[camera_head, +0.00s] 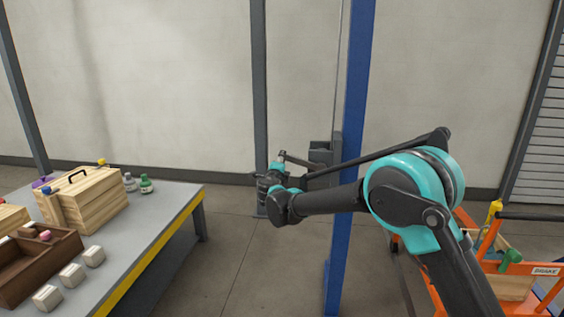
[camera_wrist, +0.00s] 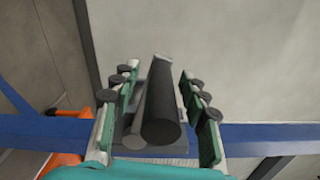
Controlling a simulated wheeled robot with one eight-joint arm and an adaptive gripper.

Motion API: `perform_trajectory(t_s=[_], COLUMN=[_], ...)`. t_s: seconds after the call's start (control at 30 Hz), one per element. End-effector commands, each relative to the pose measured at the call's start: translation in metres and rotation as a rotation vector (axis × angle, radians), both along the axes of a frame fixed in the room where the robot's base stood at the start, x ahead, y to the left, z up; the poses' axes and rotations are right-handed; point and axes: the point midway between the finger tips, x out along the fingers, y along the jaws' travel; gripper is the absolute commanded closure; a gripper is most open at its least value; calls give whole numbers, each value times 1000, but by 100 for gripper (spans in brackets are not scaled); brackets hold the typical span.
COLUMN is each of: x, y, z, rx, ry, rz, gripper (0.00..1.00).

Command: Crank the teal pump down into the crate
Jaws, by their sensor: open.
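My gripper (camera_wrist: 160,78) is open in the wrist view, with one finger on each side of a dark grey cylindrical handle (camera_wrist: 162,110). The handle lies between the fingers, with small visible gaps on both sides. In the head view my gripper (camera_head: 272,180) is beside the grey winch housing (camera_head: 320,155) on the blue post (camera_head: 350,120); my arm covers part of it. A wooden crate (camera_head: 508,288) stands in the orange cart at the right. A teal part (camera_head: 490,254) shows at the crate; I cannot tell whether it is the pump.
The orange cart (camera_head: 545,270) carries a BRAKE label and a yellow-topped lever (camera_head: 495,207). A grey table (camera_head: 165,205) at the left holds a lidded wooden box (camera_head: 95,200), a brown tray (camera_head: 40,265) and several small pieces. Floor between table and post is clear.

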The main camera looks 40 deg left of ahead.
Motion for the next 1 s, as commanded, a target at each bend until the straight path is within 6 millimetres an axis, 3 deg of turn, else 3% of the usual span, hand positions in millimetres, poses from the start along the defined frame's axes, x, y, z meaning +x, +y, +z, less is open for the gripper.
perform_trajectory(t_s=[0.3, 0.5, 0.97, 1.0], x=[-56, -83, -94, -94], y=[-30, -46, -53, -53], z=[0, 0, 0, 0], rx=[0, 0, 0, 1], ry=[0, 0, 0, 0], rz=[3, 2, 0, 0], gripper=[56, 56, 56, 61])
